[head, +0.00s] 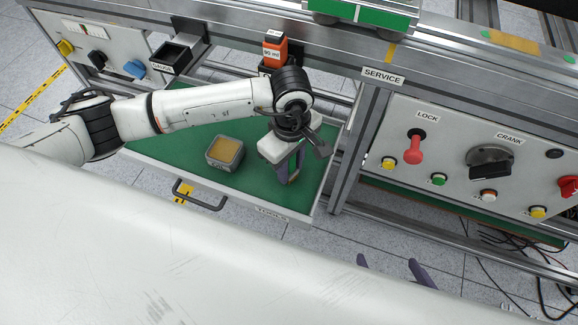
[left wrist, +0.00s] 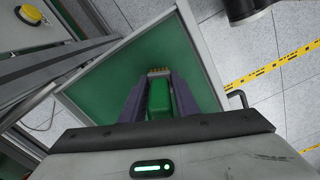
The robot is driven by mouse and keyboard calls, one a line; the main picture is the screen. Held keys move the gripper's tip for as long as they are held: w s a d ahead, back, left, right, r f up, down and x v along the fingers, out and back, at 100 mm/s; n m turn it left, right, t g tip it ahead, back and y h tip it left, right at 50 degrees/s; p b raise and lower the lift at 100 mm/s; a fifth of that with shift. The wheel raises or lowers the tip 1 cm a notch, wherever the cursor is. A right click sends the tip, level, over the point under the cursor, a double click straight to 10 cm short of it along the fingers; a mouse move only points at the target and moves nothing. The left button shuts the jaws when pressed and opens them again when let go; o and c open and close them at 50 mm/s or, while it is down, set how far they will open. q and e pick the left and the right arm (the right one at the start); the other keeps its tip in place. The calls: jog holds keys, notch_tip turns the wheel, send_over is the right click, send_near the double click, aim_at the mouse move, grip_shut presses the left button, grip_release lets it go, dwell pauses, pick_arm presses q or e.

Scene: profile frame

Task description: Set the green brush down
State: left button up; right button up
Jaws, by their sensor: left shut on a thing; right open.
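The green brush (left wrist: 159,97) with tan bristles is between the fingers of my left gripper (left wrist: 160,84) in the left wrist view. In the head view my left gripper (head: 289,178) points down into the right part of the open, green-lined drawer (head: 188,178) labelled TOOLS. It is shut on the brush, which it mostly hides there. I cannot tell whether the brush touches the drawer floor. My right gripper (head: 396,268) is open and empty, at the bottom of the head view, outside the drawer; only its fingers show.
A grey box with a yellow top (head: 225,152) sits in the drawer, left of my left gripper. The drawer handle (head: 200,200) juts out in front. Behind are a black bin (head: 172,58) and an orange bottle (head: 275,50). A control panel (head: 455,170) stands at right.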

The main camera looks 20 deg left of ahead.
pick_arm(q)
jog(key=shift+f, duration=0.6)
jog(key=shift+f, duration=0.2)
jog(key=o, duration=1.1)
jog(key=shift+r, duration=0.1)
jog(key=shift+c, duration=0.2)
jog(key=shift+r, duration=0.3)
notch_tip(320, 180, up, 12)
jog(key=shift+f, duration=0.15)
